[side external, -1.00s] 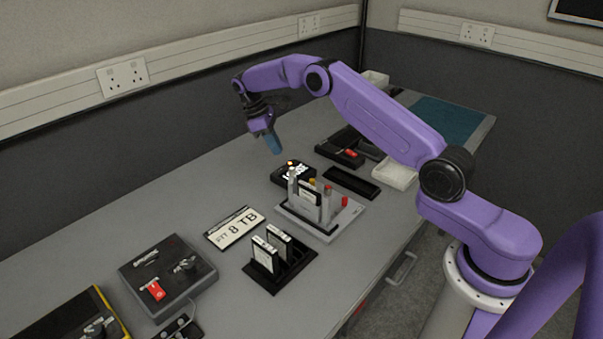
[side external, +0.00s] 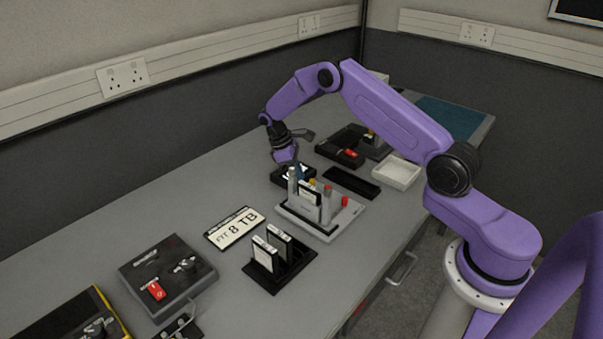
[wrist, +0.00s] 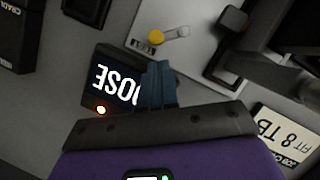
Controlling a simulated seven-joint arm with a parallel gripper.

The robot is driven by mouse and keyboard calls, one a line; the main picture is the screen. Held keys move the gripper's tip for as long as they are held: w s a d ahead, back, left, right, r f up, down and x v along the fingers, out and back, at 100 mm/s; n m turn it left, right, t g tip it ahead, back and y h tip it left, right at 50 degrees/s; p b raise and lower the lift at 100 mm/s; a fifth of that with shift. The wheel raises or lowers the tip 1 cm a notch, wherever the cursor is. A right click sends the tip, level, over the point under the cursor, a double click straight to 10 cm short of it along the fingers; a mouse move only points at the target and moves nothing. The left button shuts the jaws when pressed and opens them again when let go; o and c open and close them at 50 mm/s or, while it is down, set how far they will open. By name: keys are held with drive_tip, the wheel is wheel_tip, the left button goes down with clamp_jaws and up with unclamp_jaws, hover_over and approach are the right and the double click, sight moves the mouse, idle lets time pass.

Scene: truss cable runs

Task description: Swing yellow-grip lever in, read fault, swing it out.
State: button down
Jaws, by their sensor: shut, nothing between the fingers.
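The yellow grip (wrist: 155,37) of the lever shows in the wrist view, at the end of a short grey arm on the pale grey fixture (wrist: 200,52). In the side view the yellow grip (side external: 312,182) is among upright parts on that fixture. A lit orange lamp (wrist: 101,110) is on the box. My gripper (wrist: 158,72) is shut and empty, with blue fingertips over the box's edge, apart from the yellow grip. In the side view my gripper (side external: 298,174) is low behind the fixture.
Red grips (side external: 345,201) stand at the fixture's right. A black rack with cartridges (side external: 280,263) and an "8 TB" plate (side external: 236,228) are in front. A black tray (side external: 351,183) and a white tray (side external: 395,173) lie to the right. Bare bench (side external: 180,210) is at left.

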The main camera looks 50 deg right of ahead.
drive_tip(key=shift+s+d, duration=0.35)
drive_tip(key=shift+s, duration=0.2)
drive_tip(key=shift+s+d+m+g+y, duration=0.15)
drive_tip(key=shift+d+m+g+y, duration=0.3)
drive_tip(key=shift+m, duration=0.85)
drive_tip(key=shift+s+d+m+y, duration=0.15)
drive_tip(key=shift+d+m+y, duration=0.25)
drive_tip(key=shift+m, duration=0.4)
drive_tip(key=shift+s+d+m+y, duration=0.3)
drive_tip(key=shift+d+m+y, duration=0.05)
drive_tip(key=shift+m, duration=0.6)
drive_tip(key=shift+s+d+m+y, duration=0.25)
drive_tip(key=shift+d+m+y, duration=0.05)
drive_tip(key=shift+m, duration=0.65)
drive_tip(key=shift+s+d+m+t+y, duration=0.15)
drive_tip(key=shift+s+m+y, duration=0.15)
drive_tip(key=shift+m, duration=0.45)
drive_tip(key=shift+s+d+m+y, duration=0.2)
drive_tip(key=shift+s+m+y, duration=0.05)
drive_tip(key=shift+m, duration=0.45)
drive_tip(key=shift+s+d+m+t+y, duration=0.15)
drive_tip(key=shift+s+m+y, duration=0.15)
drive_tip(key=shift+m, duration=0.45)
drive_tip(key=shift+s+m+t+y, duration=0.3)
drive_tip(key=shift+s+m, duration=0.2)
drive_tip(key=shift+m, duration=0.6)
drive_tip(key=shift+s+d+m, duration=0.1)
drive_tip(key=shift+m, duration=0.2)
